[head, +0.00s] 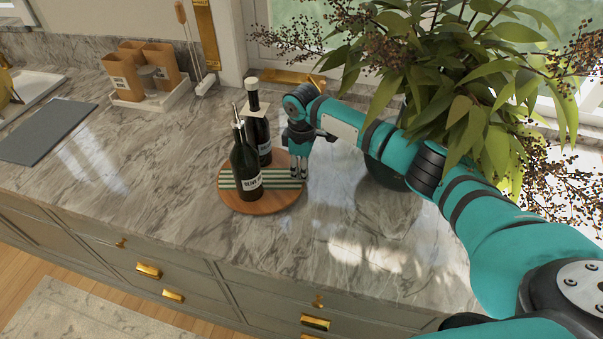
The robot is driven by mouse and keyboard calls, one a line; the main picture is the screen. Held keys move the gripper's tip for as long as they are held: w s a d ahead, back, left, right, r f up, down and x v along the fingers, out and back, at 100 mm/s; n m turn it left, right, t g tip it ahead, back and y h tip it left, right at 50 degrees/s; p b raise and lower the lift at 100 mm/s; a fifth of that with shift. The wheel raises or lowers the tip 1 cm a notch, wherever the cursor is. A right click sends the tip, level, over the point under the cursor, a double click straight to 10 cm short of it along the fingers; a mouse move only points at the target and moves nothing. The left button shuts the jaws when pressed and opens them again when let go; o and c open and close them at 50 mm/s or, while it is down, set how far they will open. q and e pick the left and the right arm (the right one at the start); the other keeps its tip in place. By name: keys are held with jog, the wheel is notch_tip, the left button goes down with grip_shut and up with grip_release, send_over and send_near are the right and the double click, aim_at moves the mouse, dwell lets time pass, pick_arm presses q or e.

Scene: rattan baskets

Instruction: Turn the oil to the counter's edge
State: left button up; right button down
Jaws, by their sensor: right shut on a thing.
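The oil (243,165), a dark bottle with a metal pour spout and a white label, stands upright on the front left part of a round wooden turntable (262,204) with a green and white striped band. The exact contact is small and hard to see. My left gripper is not in view.
A leafy plant in a dark round pot (385,165) stands to the right, behind my right arm. A white tray with brown containers (143,70) and a grey board (47,131) are on the left. The marble counter (150,170) is clear left of the turntable.

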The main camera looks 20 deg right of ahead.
jog(key=shift+w+d+n, duration=0.15)
jog(key=shift+w+n, duration=0.25)
jog(key=shift+w, duration=0.15)
dwell(0.4)
jog(key=c, duration=1.3)
grip_release()
jog(key=shift+o, duration=0.2)
jog(key=shift+r, duration=0.1)
notch_tip(320, 180, up, 12)
